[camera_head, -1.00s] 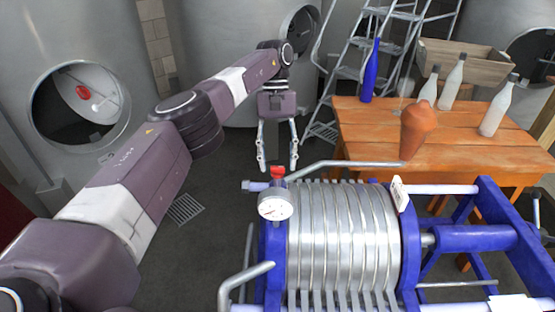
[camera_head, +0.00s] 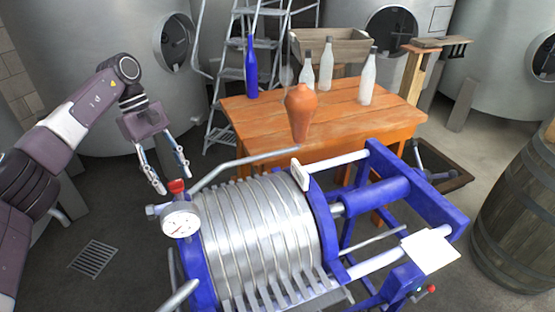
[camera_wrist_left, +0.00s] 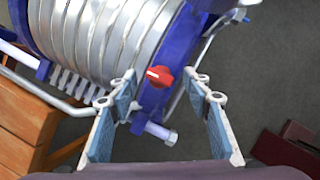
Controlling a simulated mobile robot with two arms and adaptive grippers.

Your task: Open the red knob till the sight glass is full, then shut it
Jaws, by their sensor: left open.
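The red knob (camera_head: 177,186) sits on top of the filter press's near-left corner, just above a round white gauge (camera_head: 181,220). In the left wrist view the red knob (camera_wrist_left: 159,76) shows a white mark and lies centred between the fingertips, a little beyond them. My left gripper (camera_head: 174,183) is open and empty, pointing down at the knob; I see no contact. The open left gripper (camera_wrist_left: 160,80) frames the knob in the wrist view. I cannot make out a sight glass or its level. My right gripper is not in view.
The filter press has a silver plate pack (camera_head: 258,235) and blue frame (camera_head: 380,197). A bent metal pipe (camera_head: 235,163) runs close beside the knob. Behind stands a wooden table (camera_head: 335,125) with an orange vase (camera_head: 300,112), blue bottle (camera_head: 251,70) and several pale bottles. A barrel (camera_head: 520,215) stands right.

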